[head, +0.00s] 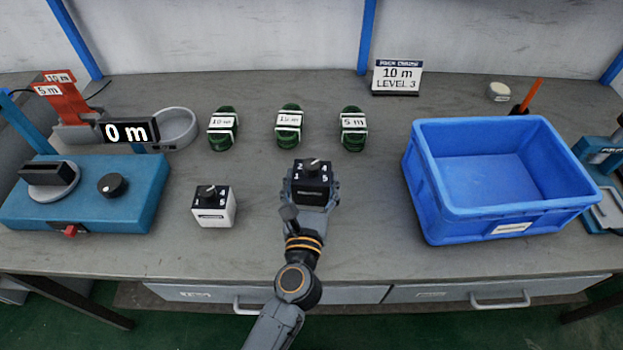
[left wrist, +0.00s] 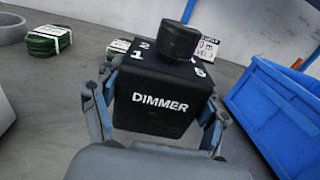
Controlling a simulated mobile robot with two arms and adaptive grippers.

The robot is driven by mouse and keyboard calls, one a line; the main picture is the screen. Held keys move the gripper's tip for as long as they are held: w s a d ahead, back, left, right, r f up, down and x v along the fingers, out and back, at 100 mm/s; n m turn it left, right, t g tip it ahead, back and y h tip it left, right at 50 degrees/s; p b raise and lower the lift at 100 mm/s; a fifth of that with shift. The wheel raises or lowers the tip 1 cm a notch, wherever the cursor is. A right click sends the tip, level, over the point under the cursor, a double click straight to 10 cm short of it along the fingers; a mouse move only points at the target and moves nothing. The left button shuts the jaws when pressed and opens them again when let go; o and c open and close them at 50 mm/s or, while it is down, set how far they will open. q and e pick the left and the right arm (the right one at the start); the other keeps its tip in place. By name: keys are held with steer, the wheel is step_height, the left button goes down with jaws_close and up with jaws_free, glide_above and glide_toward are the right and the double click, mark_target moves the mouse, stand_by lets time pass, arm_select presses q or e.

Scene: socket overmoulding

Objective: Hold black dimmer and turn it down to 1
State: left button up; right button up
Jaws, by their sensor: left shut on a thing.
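The black dimmer (head: 312,178) is a black cube with a knob on top and numbers around the knob. My left gripper (head: 311,190) is shut on it, with a finger on each side. In the left wrist view the dimmer (left wrist: 163,100) shows upright with its DIMMER label facing me and its black knob (left wrist: 180,40) on top. The numbers 1, 2 and 5 show there, partly hidden by the knob. The knob's pointer (head: 314,161) looks turned toward the upper right in the head view; the exact setting is hard to tell. My right gripper is not in view.
A white dimmer box (head: 213,207) stands to the left. Several green cable coils lie behind. A blue crate (head: 425,205) stands to the right, beside the left gripper. A teal machine (head: 130,215) with a 0 m display (head: 130,131) is at far left. A "10 m LEVEL 3" sign (head: 397,78) stands at the back.

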mark_target(311, 200)
arm_select(q)
steer(key=shift+f+b, duration=2.6)
steer(key=shift+f, duration=0.45)
steer(key=shift+f+b, duration=0.25)
steer(key=shift+b, duration=0.15)
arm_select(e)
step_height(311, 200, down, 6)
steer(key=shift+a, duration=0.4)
arm_select(q)
steer(key=shift+f, duration=0.15)
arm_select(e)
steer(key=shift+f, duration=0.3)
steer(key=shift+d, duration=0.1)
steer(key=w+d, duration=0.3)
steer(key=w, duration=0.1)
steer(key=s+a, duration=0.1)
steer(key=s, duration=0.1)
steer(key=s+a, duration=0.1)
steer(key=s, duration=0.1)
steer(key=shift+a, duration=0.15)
